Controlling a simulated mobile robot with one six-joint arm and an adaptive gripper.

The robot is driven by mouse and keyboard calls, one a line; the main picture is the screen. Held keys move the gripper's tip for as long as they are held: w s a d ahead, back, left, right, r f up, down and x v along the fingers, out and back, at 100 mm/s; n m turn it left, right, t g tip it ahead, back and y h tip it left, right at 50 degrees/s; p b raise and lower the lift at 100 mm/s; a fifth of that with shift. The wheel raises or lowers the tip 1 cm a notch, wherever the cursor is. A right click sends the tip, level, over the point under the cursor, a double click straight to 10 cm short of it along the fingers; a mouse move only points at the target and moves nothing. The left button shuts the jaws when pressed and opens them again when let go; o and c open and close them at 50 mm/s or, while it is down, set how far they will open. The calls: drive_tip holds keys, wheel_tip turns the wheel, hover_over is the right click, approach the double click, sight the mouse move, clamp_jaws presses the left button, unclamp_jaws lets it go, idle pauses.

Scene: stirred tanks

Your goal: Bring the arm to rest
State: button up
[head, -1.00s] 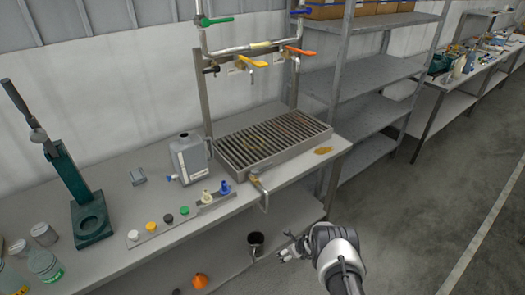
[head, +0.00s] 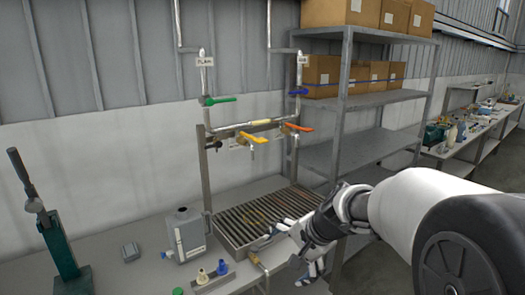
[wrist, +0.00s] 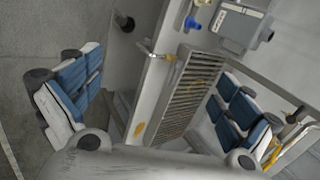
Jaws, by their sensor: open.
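My gripper (head: 288,258) is at the end of my white and dark arm, which reaches in from the right in the head view. It appears in front of the right part of the slatted metal grate (head: 240,238). In the wrist view, my gripper (wrist: 160,98) has its two blue-padded fingers spread wide apart. Nothing is held between them. The grate (wrist: 182,95) and the bench edge show beyond the gap, apart from the fingers as far as I can tell.
A pipe frame with orange (head: 298,127), yellow (head: 254,137), green (head: 222,99) and blue handles stands behind the grate. A grey jug (head: 187,235) stands left of it, a green press (head: 62,245) farther left. Grey shelves (head: 385,98) with boxes stand at the right.

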drive_tip(key=s+d+r+n+h, duration=0.1)
drive_tip(key=s+d+n, duration=0.1)
drive_tip(key=s, duration=0.8)
drive_tip(key=s+d+r+n+h, duration=0.1)
drive_tip(key=s+d+n+h, duration=0.1)
drive_tip(key=s, duration=0.8)
drive_tip(key=s+d+r+n+h, duration=0.1)
drive_tip(key=s+d+n, duration=0.2)
drive_tip(key=s, duration=0.7)
drive_tip(key=n, duration=0.2)
drive_tip(key=shift+s+d+n+b, duration=0.25)
drive_tip(key=shift+d+n+b, duration=0.05)
drive_tip(key=shift+d+b, duration=0.1)
